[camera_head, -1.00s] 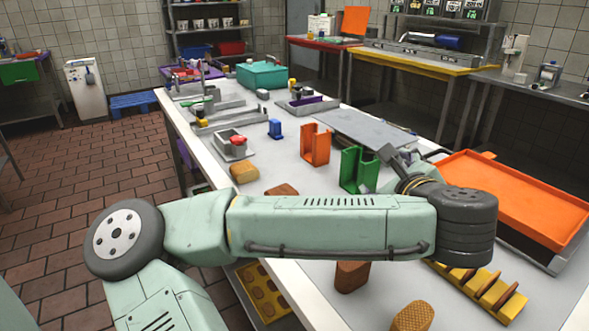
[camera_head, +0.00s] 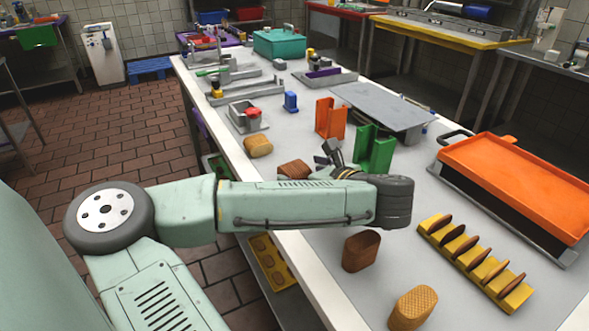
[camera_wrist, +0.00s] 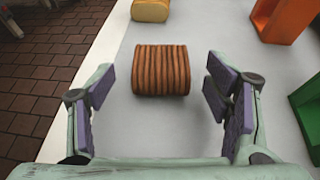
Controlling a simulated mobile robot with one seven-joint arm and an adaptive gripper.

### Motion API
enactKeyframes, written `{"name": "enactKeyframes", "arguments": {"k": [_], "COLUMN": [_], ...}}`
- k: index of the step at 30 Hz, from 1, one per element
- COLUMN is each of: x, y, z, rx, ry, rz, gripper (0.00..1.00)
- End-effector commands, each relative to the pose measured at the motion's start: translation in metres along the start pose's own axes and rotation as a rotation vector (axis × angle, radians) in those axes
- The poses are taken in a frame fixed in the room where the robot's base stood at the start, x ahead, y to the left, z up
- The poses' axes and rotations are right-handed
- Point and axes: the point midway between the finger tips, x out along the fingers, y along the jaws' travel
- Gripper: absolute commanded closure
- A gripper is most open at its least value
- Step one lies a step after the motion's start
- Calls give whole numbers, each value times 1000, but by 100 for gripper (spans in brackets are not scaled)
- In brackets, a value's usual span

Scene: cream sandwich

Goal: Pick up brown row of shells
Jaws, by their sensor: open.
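The brown row of shells (camera_wrist: 160,70) lies on the table, a ribbed brown block seen ahead of my gripper in the wrist view. My gripper (camera_wrist: 158,88) is open, with one finger on each side and the row centred beyond and between the fingertips. In the head view the row (camera_head: 293,169) is partly hidden behind my arm. My gripper (camera_head: 329,155) points away from the camera there, beside the green holder.
A yellow-tan block (camera_head: 258,146) lies beyond the row. The green holder (camera_head: 374,150) and orange holder (camera_head: 330,118) stand to the right. A brown piece (camera_head: 361,250), a waffle-textured piece (camera_head: 413,308) and a yellow rack (camera_head: 474,262) are nearer. The table's left edge is close.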

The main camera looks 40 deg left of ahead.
Motion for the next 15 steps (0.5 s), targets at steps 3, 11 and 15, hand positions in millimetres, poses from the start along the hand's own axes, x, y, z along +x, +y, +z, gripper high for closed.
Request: {"name": "enactKeyframes", "arguments": {"k": [3,11,15], "x": [17,28,28], "y": [0,-1,-1], "z": [2,0,0], "rx": [-1,-1,-1], "ry": [0,0,0], "rz": [3,-2,-2], "gripper": [28,28,31]}}
